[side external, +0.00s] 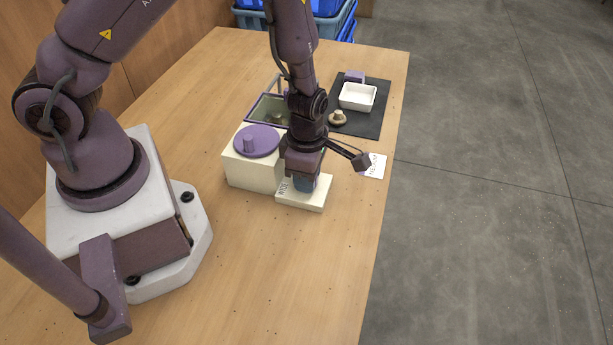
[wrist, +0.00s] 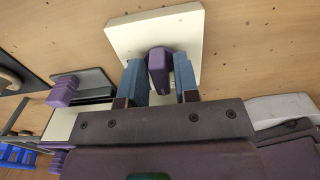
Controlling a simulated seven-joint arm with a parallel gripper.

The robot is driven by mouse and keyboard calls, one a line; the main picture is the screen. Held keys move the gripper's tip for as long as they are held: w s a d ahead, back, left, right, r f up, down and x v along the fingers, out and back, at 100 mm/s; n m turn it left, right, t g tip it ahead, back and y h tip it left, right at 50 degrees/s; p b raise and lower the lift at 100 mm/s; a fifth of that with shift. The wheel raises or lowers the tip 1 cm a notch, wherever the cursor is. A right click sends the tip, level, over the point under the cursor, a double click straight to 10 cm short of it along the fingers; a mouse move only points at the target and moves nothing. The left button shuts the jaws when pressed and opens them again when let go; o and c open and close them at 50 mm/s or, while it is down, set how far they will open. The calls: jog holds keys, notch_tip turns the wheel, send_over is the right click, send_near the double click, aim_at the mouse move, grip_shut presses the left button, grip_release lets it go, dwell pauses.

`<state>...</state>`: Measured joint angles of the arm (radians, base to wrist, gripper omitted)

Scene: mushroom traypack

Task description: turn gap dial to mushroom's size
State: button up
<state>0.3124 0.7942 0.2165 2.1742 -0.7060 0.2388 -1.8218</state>
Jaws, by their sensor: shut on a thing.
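My gripper (side external: 305,184) points down over a low cream dial plate (side external: 302,203) at the front of a cream box. In the wrist view, my gripper's blue fingers (wrist: 158,76) are closed on the two sides of a purple dial knob (wrist: 160,66), which stands on the cream plate (wrist: 190,20). In the side view the gripper hides the knob and most of the plate's markings; a dark word shows at its left edge. A beige mushroom (side external: 337,118) sits on the dark mat. A white card (side external: 374,165) has printed letters too small to read surely.
The cream box (side external: 250,173) carries a purple disc (side external: 257,140) with an upright knob. Behind it is a purple-framed bin (side external: 268,108). A white tray (side external: 357,96) stands on the dark mat (side external: 365,124). Blue crates (side external: 330,25) are beyond the table. The table's front is clear.

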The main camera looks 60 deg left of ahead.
jog(key=shift+f, duration=0.15)
jog(key=m, duration=0.6)
jog(key=shift+d, duration=0.1)
jog(key=o, duration=0.5)
jog(key=shift+o, duration=0.7)
jog(key=shift+s+r, duration=0.1)
jog(key=shift+r, duration=2.25)
jog(key=shift+r, duration=0.1)
